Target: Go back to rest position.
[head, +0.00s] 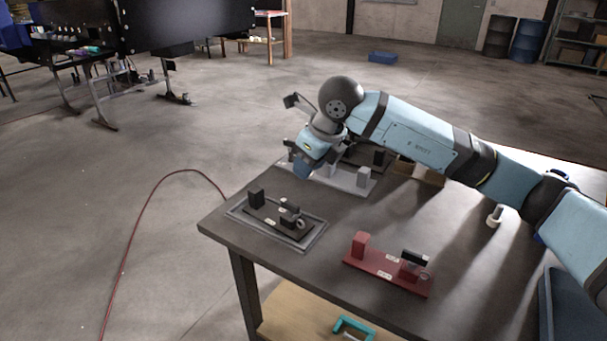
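My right arm comes in from the right across the dark table (345,265). Its wrist is bent down over the far left part of the table. My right gripper (303,168) points down beside a light grey plate with blocks (358,186) and partly covers it. Its fingertips are too small and hidden to tell whether they are open or shut, or whether they touch anything. My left gripper is not in view.
A dark fixture in a grey tray (310,241) lies near the table's left corner. A red fixture (378,270) lies nearer the front. A small white cylinder (494,216) stands at right. A blue bin (570,310) is at lower right. Open floor lies left of the table.

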